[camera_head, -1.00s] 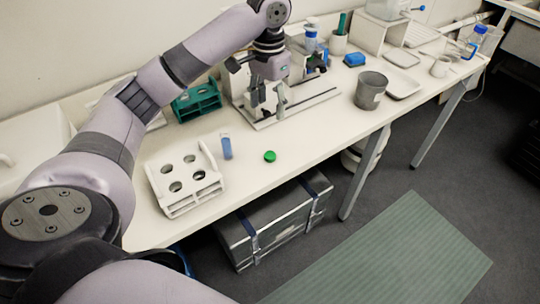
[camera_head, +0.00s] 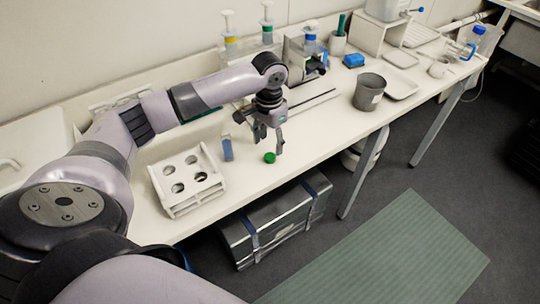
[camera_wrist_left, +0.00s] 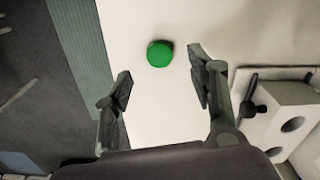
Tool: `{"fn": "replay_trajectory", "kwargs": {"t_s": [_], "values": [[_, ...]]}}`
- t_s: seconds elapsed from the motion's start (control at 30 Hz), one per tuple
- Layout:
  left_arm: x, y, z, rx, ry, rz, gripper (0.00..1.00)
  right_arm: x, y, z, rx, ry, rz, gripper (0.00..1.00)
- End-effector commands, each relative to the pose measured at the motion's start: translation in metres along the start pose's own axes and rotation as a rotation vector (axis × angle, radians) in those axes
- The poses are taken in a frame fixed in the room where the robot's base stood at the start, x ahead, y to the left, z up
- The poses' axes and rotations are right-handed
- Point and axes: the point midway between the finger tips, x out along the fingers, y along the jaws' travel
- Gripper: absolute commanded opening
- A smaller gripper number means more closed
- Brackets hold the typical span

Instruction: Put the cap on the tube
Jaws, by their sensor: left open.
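The green cap (camera_head: 269,157) lies on the white table, to the right of the tube. It also shows in the left wrist view (camera_wrist_left: 160,53), just ahead of the space between the fingertips. My right gripper is in neither view.
The white rack (camera_head: 187,180) with several round holes stands left of the tube, near the front edge. Bare table (camera_head: 320,122) lies right of the cap.

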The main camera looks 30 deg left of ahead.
Motion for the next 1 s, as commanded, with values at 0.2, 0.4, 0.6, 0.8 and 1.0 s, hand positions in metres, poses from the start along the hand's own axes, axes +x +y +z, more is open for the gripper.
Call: {"fn": "replay_trajectory", "kwargs": {"t_s": [0.2, 0.4, 0.6, 0.8, 1.0], "values": [[0.0, 0.0, 0.0, 0.0, 0.0, 0.0, 0.52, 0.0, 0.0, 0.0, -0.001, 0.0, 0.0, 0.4], [0.014, 0.001, 0.001, -0.001, -0.005, -0.001, 0.52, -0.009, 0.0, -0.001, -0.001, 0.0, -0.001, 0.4], [0.044, 0.001, 0.0, -0.001, -0.003, 0.0, 0.52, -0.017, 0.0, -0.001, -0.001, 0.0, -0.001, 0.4], [0.052, 0.001, -0.001, 0.001, 0.001, -0.001, 0.52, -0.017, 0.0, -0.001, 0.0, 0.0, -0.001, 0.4], [0.052, 0.001, -0.001, 0.0, 0.0, -0.001, 0.52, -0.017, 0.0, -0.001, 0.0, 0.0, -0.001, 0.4]]}}
